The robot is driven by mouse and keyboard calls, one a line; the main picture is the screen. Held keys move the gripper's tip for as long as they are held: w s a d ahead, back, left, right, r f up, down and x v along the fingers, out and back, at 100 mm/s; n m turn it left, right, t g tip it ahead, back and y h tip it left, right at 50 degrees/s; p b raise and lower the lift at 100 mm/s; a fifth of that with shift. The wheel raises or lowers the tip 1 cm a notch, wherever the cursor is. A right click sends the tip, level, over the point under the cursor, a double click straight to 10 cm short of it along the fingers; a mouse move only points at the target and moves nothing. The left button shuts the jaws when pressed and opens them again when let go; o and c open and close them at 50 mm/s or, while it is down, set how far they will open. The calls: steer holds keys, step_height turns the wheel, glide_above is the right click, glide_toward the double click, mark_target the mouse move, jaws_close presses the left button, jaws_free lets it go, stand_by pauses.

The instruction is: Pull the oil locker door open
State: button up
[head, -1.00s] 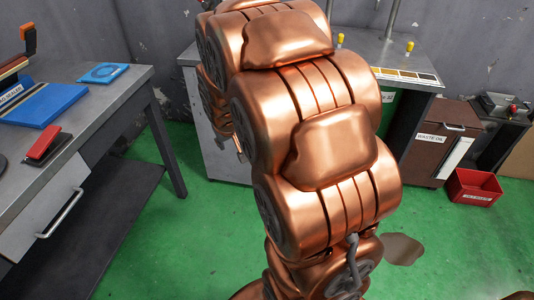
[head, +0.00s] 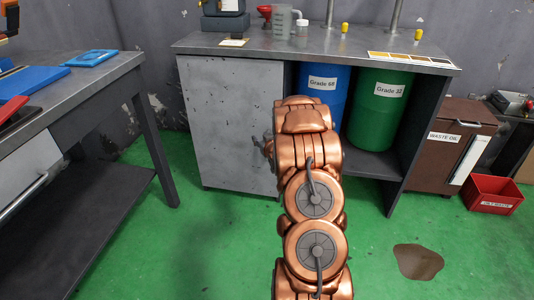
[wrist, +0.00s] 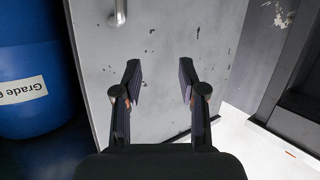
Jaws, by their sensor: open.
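The oil locker door (head: 225,120) is a scuffed pale grey panel under the left part of the counter. It looks closed, flush with the counter front. In the wrist view the door (wrist: 165,35) fills the middle, and its metal handle (wrist: 118,12) shows at the top edge, partly cut off. My gripper (wrist: 160,80) is open and empty in front of the door, with the handle beyond and left of its fingertips. In the head view, my arm hides the handle and most of the gripper.
A blue Grade 68 drum (head: 323,88) and a green drum (head: 376,105) stand in the open bay right of the door. A workbench (head: 85,85) stands left. A brown waste oil bin (head: 447,150), red box (head: 491,194) and dark floor puddle (head: 418,261) are right. Green floor before the door is clear.

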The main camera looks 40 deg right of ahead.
steer(key=s+d+f+t+h+b, duration=0.1)
steer(key=s+d+f+t+b, duration=0.2)
steer(key=f, duration=0.6)
steer(key=shift+m, duration=0.4)
steer(key=shift+d+r+b+x, duration=0.15)
steer(key=shift+b+x, duration=0.4)
steer(key=shift+x, duration=0.9)
steer(key=shift+d+b+x, duration=0.15)
steer(key=shift+b+x, duration=0.4)
steer(key=shift+x, duration=0.95)
steer(key=shift+d+r+b+x, duration=0.15)
steer(key=shift+b+x, duration=0.4)
steer(key=shift+x, duration=0.9)
steer(key=shift+s+f, duration=0.1)
steer(key=shift+s, duration=0.05)
jaws_close()
